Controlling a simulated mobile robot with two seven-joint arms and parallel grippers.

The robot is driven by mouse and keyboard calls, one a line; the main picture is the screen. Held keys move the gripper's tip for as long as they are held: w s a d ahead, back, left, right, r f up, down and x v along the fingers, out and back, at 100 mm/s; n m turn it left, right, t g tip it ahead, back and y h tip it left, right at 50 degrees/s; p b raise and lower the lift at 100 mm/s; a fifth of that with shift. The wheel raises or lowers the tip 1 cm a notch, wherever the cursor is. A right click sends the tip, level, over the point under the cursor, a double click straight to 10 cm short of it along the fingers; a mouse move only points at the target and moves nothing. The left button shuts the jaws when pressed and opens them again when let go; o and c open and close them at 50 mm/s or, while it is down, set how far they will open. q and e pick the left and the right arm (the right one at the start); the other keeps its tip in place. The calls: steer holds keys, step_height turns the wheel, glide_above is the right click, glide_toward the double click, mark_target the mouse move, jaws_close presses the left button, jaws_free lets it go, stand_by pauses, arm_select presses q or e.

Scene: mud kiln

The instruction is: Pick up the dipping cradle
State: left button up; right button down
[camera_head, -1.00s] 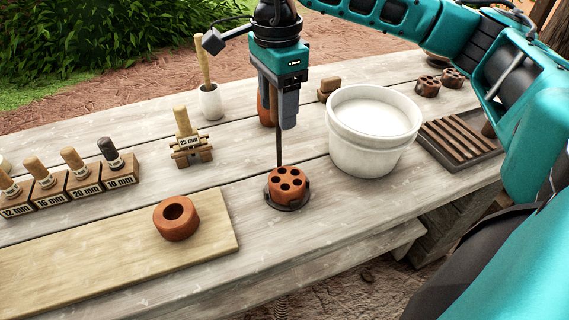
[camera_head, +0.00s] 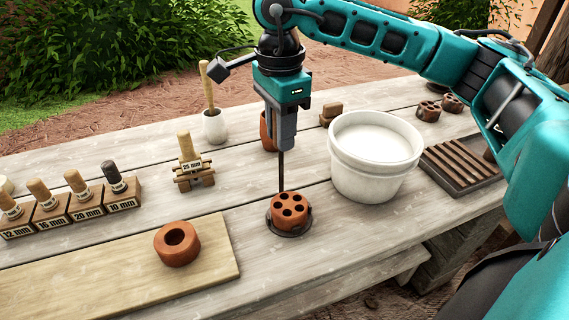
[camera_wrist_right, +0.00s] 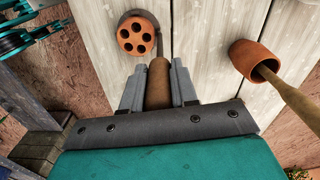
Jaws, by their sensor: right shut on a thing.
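The dipping cradle has a dark round base (camera_head: 290,233), a thin upright rod (camera_head: 281,178) and a wooden handle, which shows in the wrist view (camera_wrist_right: 159,80). A terracotta block with several holes (camera_head: 290,210) sits on the base; it also shows in the wrist view (camera_wrist_right: 137,37). My right gripper (camera_head: 283,145) is above the block, pointing down, and is shut on the handle. In the head view its fingers hide the handle. The base looks to be at the tabletop; I cannot tell any small gap. My left gripper is not in view.
A white bucket (camera_head: 366,185) of pale liquid stands right of the cradle, with a slatted rack (camera_head: 460,160) beyond it. A terracotta ring (camera_head: 177,244) lies on a board (camera_head: 120,275) at left. A terracotta pot (camera_head: 266,130) with a handled tool stands behind the gripper.

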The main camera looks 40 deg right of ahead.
steer(key=shift+r, duration=0.15)
arm_select(q)
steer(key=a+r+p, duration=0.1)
steer(key=p, duration=0.2)
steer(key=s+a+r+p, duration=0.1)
steer(key=p, duration=0.2)
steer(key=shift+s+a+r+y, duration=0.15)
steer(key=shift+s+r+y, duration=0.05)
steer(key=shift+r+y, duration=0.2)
arm_select(e)
step_height(320, 180, up, 20)
steer(key=c, duration=1.5)
jaws_free()
jaws_close()
